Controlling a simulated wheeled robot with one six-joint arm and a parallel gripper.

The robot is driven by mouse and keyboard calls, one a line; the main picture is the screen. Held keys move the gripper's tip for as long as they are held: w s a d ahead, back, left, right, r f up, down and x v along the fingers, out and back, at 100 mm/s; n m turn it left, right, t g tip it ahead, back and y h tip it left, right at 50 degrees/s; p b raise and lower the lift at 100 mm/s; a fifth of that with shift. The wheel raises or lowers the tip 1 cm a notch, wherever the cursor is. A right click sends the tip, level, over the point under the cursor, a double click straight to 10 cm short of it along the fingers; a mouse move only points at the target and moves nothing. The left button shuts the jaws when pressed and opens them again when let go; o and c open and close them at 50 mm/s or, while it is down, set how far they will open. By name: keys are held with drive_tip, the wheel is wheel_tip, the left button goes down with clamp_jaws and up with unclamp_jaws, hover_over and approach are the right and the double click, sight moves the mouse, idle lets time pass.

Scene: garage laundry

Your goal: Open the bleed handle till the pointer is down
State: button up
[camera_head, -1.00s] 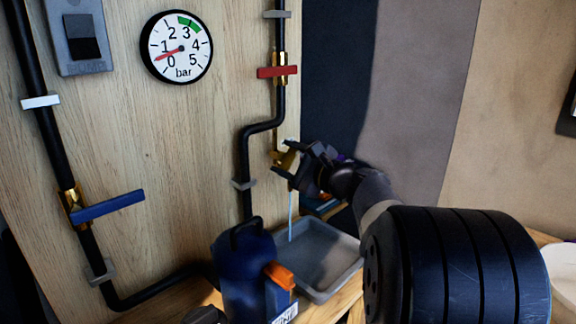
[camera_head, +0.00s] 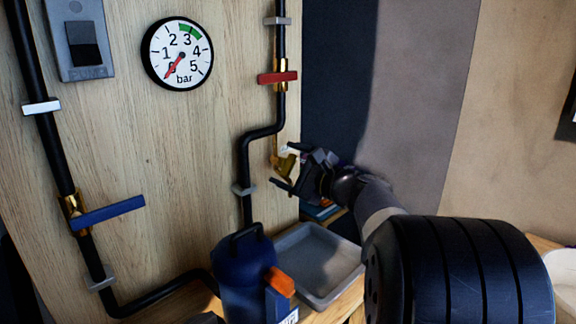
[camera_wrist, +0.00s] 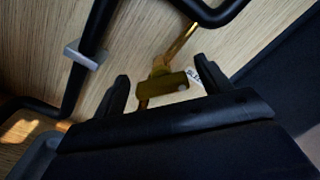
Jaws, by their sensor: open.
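The brass bleed valve (camera_head: 285,163) sits at the right edge of the wooden panel, with a pale tag (camera_wrist: 194,74) beside it bearing partly hidden lettering. In the wrist view its brass body and stubby crosspiece (camera_wrist: 165,89) stand between my fingers. I cannot tell clearly which part is the handle or how far it is turned. My gripper (camera_head: 284,167) is open around the valve, with gaps on both sides in the wrist view. The round gauge (camera_head: 178,54) has a red pointer (camera_head: 173,68) aimed down-left at the 0 mark.
A grey tray (camera_head: 318,262) lies below the valve. A dark blue bottle-like vessel (camera_head: 243,270) with an orange part stands in front of it. A blue lever (camera_head: 108,214) and a red lever (camera_head: 277,77) sit on black pipes. A switch box (camera_head: 78,40) is upper left.

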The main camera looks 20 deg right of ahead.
drive_tip(key=v, duration=1)
drive_tip(key=shift+s, duration=0.25)
drive_tip(key=shift+d, duration=0.1)
drive_tip(key=shift+c, duration=0.4)
